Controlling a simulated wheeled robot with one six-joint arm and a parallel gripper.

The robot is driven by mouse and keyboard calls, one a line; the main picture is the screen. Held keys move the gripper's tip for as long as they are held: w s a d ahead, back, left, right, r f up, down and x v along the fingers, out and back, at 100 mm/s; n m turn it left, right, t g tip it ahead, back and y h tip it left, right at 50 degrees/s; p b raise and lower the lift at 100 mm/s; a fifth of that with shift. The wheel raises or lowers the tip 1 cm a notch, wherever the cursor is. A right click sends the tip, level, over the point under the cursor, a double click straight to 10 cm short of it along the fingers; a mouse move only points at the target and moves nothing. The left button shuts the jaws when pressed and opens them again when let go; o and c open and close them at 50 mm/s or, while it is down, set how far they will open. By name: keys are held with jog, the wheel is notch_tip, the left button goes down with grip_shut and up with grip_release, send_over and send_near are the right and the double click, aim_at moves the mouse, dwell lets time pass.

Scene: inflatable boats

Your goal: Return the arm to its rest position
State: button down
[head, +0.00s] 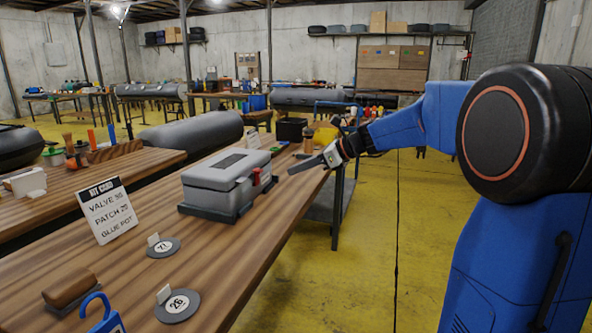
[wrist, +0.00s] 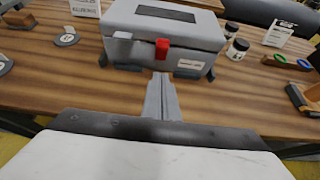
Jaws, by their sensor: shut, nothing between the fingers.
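My blue arm reaches in from the right in the head view. My gripper (head: 306,165) is at the right edge of the wooden table (head: 229,244), just right of a grey lidded case. In the wrist view my gripper (wrist: 162,80) has its fingers together and empty, pointing at the front of the case. The grey case (head: 219,178) is closed, with a red latch (head: 257,175). It also shows in the wrist view (wrist: 150,45), with the fingertips just below its latch. Whether they touch the case I cannot tell.
A kit card (head: 108,212) stands left of the case. Round discs numbered 71 (head: 163,248) and 26 (head: 178,306) lie in front of it. Small jars (wrist: 237,48) stand right of the case in the wrist view. Yellow floor right of the table is open.

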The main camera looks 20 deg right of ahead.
jog(key=s+a+f+n+g+h, duration=0.1)
jog(key=s+f+n, duration=0.25)
jog(key=s, duration=0.45)
jog(key=s+a+f+n+g+h, duration=0.1)
jog(key=s+f+n+h, duration=0.1)
jog(key=s+n, duration=0.45)
jog(key=s+a+f+n+g+h, duration=0.1)
jog(key=s+f+n, duration=0.15)
jog(key=s, duration=0.65)
jog(key=s+d+f+n+h, duration=0.3)
jog(key=s+n, duration=0.3)
jog(key=s, duration=0.3)
jog(key=s+d+f+n+h, duration=0.2)
jog(key=s+d+f+n, duration=0.2)
jog(key=s+f+n, duration=0.2)
jog(key=s, duration=0.2)
jog(key=shift+s+n+t+h, duration=0.3)
jog(key=shift+s+n+h, duration=0.05)
jog(key=shift+s+h, duration=0.05)
jog(key=shift+d+f, duration=0.1)
